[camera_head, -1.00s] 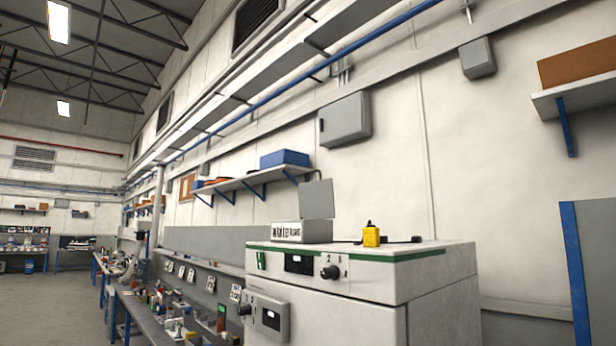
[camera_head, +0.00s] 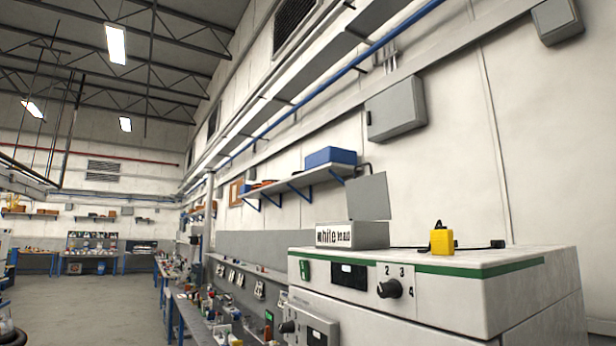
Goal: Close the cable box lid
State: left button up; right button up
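The cable box (camera_head: 352,235) is a small light-grey box with dark lettering on its front. It sits on the top of a white cabinet (camera_head: 420,285) with a green stripe. Its lid (camera_head: 369,197) is a flat grey panel standing up and tilted at the box's back right, so the box is open. Neither of my grippers is in view.
A yellow block-like plug (camera_head: 441,240) with a dark cable and a black end (camera_head: 497,244) lies on the cabinet top right of the box. A knob (camera_head: 390,288) sticks out of the cabinet front. A cluttered workbench (camera_head: 205,318) runs along the wall; the floor at left (camera_head: 95,300) is open.

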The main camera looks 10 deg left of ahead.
aim_at(368, 198)
jog(key=u, duration=0.15)
jog(key=i, duration=0.95)
jog(key=z, duration=3.8)
jog(key=k, duration=2.55)
jog(key=u, duration=0.95)
